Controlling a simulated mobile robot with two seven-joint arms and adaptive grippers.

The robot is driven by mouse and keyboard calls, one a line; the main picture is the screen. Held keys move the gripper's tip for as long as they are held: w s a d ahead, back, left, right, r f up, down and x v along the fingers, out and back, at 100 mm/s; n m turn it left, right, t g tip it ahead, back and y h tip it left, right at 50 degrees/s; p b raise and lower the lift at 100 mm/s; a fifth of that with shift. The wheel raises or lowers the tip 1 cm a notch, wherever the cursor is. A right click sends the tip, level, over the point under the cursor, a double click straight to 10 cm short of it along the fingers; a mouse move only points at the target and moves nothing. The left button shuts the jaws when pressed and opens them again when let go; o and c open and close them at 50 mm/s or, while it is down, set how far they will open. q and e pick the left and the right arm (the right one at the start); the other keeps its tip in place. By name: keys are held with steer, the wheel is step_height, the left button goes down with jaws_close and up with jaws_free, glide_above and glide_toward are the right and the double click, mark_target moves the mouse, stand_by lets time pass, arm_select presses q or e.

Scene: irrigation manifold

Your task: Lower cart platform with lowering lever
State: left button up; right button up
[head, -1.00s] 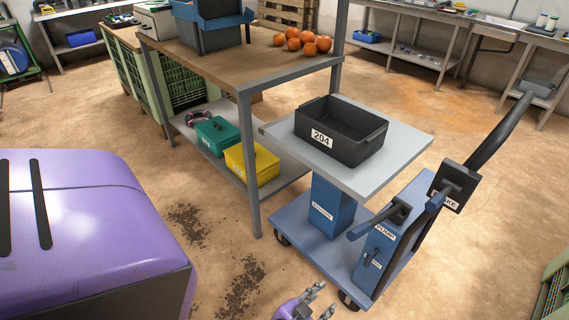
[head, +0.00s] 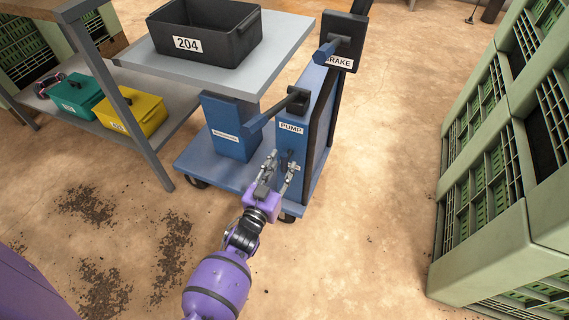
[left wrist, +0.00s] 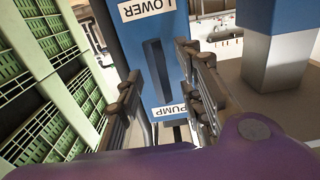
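The blue cart (head: 305,110) stands with its grey platform (head: 268,62) raised on a blue column (head: 232,125). A black bin marked 204 (head: 232,47) sits on the platform. The lowering lever (head: 290,158) is a small dark part on the blue housing below the PUMP label, partly hidden by a finger. In the left wrist view, a dark upright bar or slot (left wrist: 157,78) lies between the LOWER and PUMP labels. My left gripper (head: 283,163) is open and empty in front of that panel, its fingers to either side; contact cannot be told. My right gripper is not in view.
Green crates (head: 490,170) are stacked at the right. A workbench with green and yellow boxes (head: 137,112) stands at the left. The floor between is open.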

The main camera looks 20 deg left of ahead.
arm_select(q)
steer(key=shift+w, duration=0.95)
steer(key=shift+c, duration=0.5)
jaws_close()
